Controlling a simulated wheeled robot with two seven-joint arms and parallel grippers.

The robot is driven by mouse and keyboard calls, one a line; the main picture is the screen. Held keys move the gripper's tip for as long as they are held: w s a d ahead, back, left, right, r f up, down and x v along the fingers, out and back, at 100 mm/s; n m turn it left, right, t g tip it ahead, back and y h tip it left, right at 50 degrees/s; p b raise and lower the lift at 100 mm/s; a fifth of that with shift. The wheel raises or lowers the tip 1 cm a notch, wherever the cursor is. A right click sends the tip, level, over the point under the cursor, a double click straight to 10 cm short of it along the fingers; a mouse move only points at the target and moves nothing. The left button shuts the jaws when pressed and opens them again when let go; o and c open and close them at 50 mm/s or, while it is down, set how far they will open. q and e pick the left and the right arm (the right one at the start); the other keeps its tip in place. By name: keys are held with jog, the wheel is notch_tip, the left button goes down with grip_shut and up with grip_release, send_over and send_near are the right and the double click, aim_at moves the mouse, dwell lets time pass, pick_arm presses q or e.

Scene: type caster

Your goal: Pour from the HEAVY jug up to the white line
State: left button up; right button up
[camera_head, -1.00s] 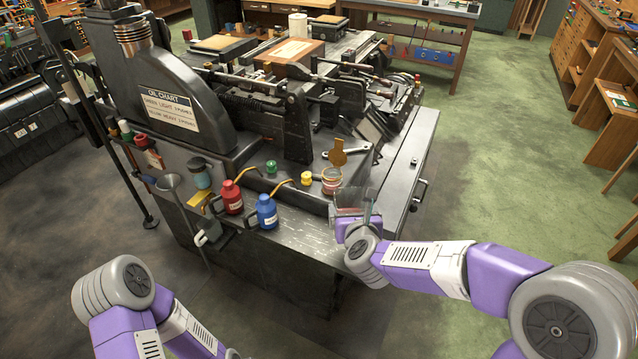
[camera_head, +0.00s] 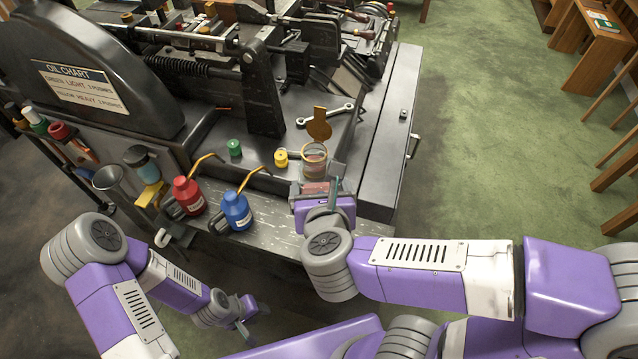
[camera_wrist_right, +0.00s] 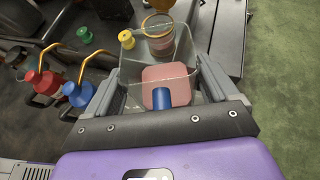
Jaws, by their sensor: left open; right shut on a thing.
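A red can (camera_head: 188,196) and a blue can (camera_head: 237,212), each with a yellow spout, stand on the machine's front ledge. Their labels are too small to read. My right gripper (camera_head: 318,190) is shut on a clear square cup (camera_wrist_right: 128,72), beside the ledge's right end. In the right wrist view a pink block-like shape and a blue cylinder show within the cup's outline. I cannot make out a white line. My left gripper (camera_head: 243,312) is open and empty, low in front of the machine, well apart from the cans.
An oil chart (camera_head: 80,86) lists what looks like green light and yellow heavy. A green cap (camera_head: 234,147), a yellow cap (camera_head: 281,158) and a glass jar with pink contents (camera_head: 314,165) stand behind the ledge. A wrench (camera_head: 325,115) lies behind.

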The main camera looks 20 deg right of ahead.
aim_at(316, 155)
jog(key=shift+w+r+p, duration=0.1)
jog(key=shift+r+p, duration=0.05)
jog(key=shift+p, duration=0.15)
jog(key=shift+w+d+r+g+y+p, duration=0.3)
jog(key=shift+w+g+p, duration=0.6)
jog(key=shift+p, duration=1.6)
jog(key=shift+w+d+r+g+y+p, duration=0.15)
jog(key=shift+w+r+g+p, duration=0.55)
jog(key=shift+p, duration=1.85)
jog(key=shift+w+d+r+g+y+p, duration=0.1)
jog(key=shift+w+g+y+p, duration=0.15)
jog(key=shift+w+g+p, duration=1.55)
jog(key=shift+s+d+g+p, duration=0.15)
jog(key=shift+g+p, duration=0.45)
jog(key=shift+p, duration=5.15)
jog(key=shift+w+g+y+p, duration=0.3)
jog(key=shift+g+p, duration=0.2)
jog(key=shift+p, duration=1.5)
jog(key=shift+r+p, duration=0.15)
jog(key=shift+p, duration=0.45)
